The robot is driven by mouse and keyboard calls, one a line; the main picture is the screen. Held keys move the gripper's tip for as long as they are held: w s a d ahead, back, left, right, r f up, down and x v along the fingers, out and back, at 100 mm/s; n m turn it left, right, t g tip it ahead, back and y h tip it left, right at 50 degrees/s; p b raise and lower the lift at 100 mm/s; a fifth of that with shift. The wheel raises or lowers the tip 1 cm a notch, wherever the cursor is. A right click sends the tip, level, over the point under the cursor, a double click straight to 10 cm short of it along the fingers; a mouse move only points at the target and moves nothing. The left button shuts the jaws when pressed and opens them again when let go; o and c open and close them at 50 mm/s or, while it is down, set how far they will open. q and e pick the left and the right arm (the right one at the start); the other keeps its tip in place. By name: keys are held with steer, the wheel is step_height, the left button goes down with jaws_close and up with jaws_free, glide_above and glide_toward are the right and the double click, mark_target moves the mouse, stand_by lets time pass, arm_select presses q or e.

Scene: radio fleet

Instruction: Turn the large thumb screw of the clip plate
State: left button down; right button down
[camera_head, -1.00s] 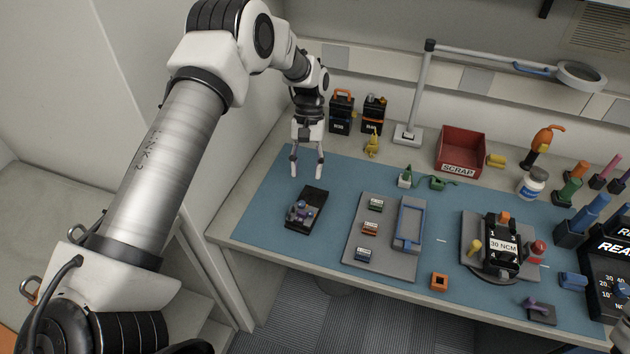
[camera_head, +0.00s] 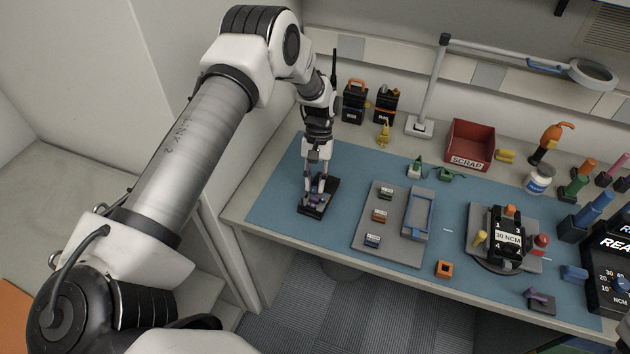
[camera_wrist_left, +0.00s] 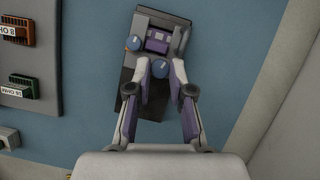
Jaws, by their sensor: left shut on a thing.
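The clip plate (camera_head: 326,190) is a dark block lying on the blue mat at the left, below my left gripper (camera_head: 315,191). In the left wrist view the plate (camera_wrist_left: 168,22) carries a purple clip (camera_wrist_left: 157,41) and two round blue-grey knobs. One knob (camera_wrist_left: 133,43) stands free beside the clip. The other, the large thumb screw (camera_wrist_left: 160,69), sits between the fingertips of my left gripper (camera_wrist_left: 161,73), which is shut on it. In the head view the fingers partly hide the screw. My right gripper is not in view.
A grey tray (camera_head: 393,250) with small labelled terminal blocks and a blue frame (camera_head: 418,213) lies right of the plate. The mat left of the plate is clear.

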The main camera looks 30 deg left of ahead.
arm_select(q)
steer(key=shift+s+f+m, duration=0.1)
steer(key=shift+f+m, duration=0.05)
steer(key=shift+m, duration=0.15)
steer(key=shift+d+m+y+b, duration=0.15)
steer(key=shift+m+y+b, duration=0.35)
steer(key=shift+m, duration=0.4)
steer(key=m+y+b, duration=0.1)
steer(key=m, duration=0.2)
steer(key=shift+d+m+g, duration=0.15)
steer(key=shift+m+g, duration=0.15)
steer(key=m+y, duration=0.1)
steer(key=m, duration=0.2)
steer(key=shift+d+m+y, duration=0.1)
steer(key=shift+m+y, duration=0.2)
steer(key=m+t, duration=0.1)
steer(key=m, duration=0.1)
steer(key=m+y, duration=0.1)
steer(key=m, duration=0.2)
steer(key=shift+s+d+t+y+p, duration=0.15)
steer(key=shift+t+y+p, duration=0.15)
steer(key=shift+t+p, duration=0.1)
